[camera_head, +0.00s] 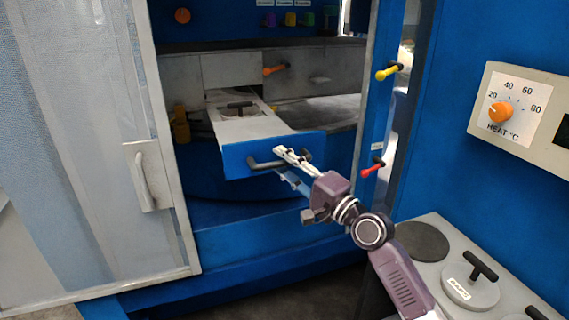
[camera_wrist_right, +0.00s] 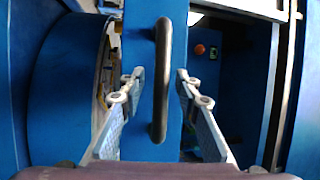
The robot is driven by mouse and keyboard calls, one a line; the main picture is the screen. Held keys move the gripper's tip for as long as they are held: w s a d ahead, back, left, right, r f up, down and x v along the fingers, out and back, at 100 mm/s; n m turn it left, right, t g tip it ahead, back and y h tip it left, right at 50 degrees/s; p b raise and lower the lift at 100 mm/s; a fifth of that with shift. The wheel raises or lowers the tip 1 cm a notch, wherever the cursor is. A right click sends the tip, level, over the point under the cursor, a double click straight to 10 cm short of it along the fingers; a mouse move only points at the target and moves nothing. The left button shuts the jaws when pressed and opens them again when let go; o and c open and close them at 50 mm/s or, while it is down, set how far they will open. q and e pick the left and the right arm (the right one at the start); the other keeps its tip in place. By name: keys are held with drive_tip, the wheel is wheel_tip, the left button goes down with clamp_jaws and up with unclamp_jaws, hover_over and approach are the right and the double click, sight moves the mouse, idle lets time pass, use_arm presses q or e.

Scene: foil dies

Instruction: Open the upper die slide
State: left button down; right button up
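A die slide with a pale top (camera_head: 262,127) and a blue front plate (camera_head: 232,158) sticks out of the blue machine. A die with a black grip (camera_head: 240,107) lies on it. A dark bar handle (camera_head: 262,164) is on the front plate. My right gripper (camera_head: 293,157) is at the right end of this handle. In the right wrist view the handle (camera_wrist_right: 163,50) stands between the two open fingers, with a gap visible on each side. My left gripper is not in view.
A pale sliding door (camera_head: 155,225) with a handle covers the left side. Yellow (camera_head: 388,72) and red (camera_head: 372,168) levers stick out from the right post. A pale bench (camera_head: 437,280) with round dies stands at lower right, below a heat dial (camera_head: 501,112).

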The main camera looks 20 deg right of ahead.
drive_tip(key=v, duration=1.2)
idle(0.4)
drive_tip(key=d+f+n+g+h, duration=0.1)
drive_tip(key=d+f+g+h, duration=0.25)
drive_tip(key=f, duration=1.45)
drive_tip(key=d+f+n+g+h, duration=0.1)
drive_tip(key=d+f+g+h, duration=0.3)
drive_tip(key=f, duration=1.4)
drive_tip(key=s+f+n+g, duration=0.1)
drive_tip(key=s+f+n, duration=0.1)
drive_tip(key=s+f, duration=0.7)
drive_tip(key=s+f+n+g, duration=0.1)
drive_tip(key=s+f, duration=0.4)
drive_tip(key=f, duration=0.8)
drive_tip(key=s+a+f+n+g, duration=0.2)
drive_tip(key=s+f, duration=0.4)
drive_tip(key=s, duration=0.6)
drive_tip(key=s+a+f+n+g, duration=0.3)
drive_tip(key=s+f, duration=0.3)
drive_tip(key=s, duration=0.6)
drive_tip(key=s+a+f+n+g, duration=0.2)
drive_tip(key=s+a+f+n, duration=0.2)
drive_tip(key=s, duration=0.7)
wheel_tip(320, 180, down, 2)
drive_tip(key=shift+s+a+f+n+g+h, duration=0.25)
drive_tip(key=shift+s+a+n+g+h, duration=0.1)
drive_tip(key=shift+s+n+h, duration=0.1)
